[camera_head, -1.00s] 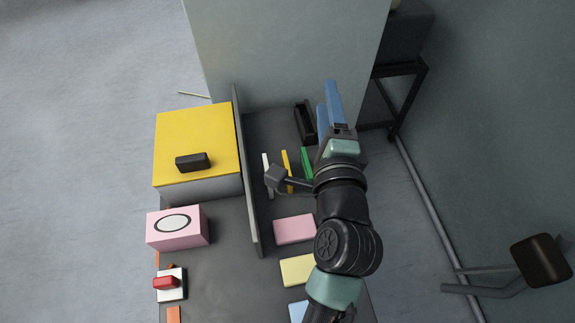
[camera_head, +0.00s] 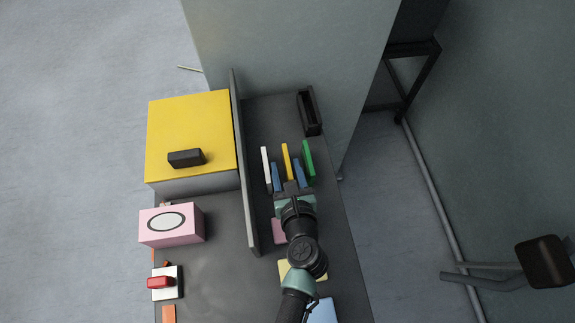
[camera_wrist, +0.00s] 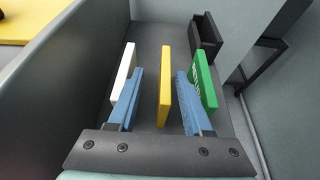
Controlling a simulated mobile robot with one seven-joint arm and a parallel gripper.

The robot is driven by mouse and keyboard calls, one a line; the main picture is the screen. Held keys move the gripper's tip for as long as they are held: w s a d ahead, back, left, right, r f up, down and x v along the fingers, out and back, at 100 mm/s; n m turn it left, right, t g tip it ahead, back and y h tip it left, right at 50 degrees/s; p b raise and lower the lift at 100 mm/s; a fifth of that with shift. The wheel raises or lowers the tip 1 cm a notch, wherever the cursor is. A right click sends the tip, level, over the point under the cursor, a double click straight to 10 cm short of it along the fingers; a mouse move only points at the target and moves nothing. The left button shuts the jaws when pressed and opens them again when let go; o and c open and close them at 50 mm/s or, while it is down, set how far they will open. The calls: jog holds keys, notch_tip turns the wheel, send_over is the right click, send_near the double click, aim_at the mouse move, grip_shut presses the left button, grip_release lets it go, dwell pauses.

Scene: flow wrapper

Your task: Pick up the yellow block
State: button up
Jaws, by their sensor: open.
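The yellow block (camera_head: 288,160) is a thin upright slab on the dark table, between a white block (camera_head: 266,165) and a green block (camera_head: 308,159). In the wrist view the yellow block (camera_wrist: 164,86) stands between my gripper's two blue fingers, with a gap on each side. My gripper (camera_head: 288,176) is open, and its fingers (camera_wrist: 164,100) point at the row of blocks. The left finger is close to the white block (camera_wrist: 124,72) and the right finger is close to the green block (camera_wrist: 204,80); whether they touch cannot be told.
A tall grey divider (camera_head: 242,165) runs along the left of the blocks. A black open bin (camera_head: 309,112) stands behind them. Left of the divider are a yellow-topped box (camera_head: 190,125) and a pink box (camera_head: 170,226). Pink, yellow and blue pads lie partly under my arm.

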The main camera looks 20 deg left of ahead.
aim_at(286, 154)
jog(key=shift+w+d+b+x, duration=0.1)
jog(key=shift+b+x, duration=0.05)
jog(key=shift+x, duration=1.2)
jog(key=shift+w+d+b+x, duration=0.1)
jog(key=shift+b+x, duration=0.05)
jog(key=shift+x, duration=1.2)
jog(key=shift+r, duration=0.15)
jog(key=shift+c, duration=0.3)
grip_shut()
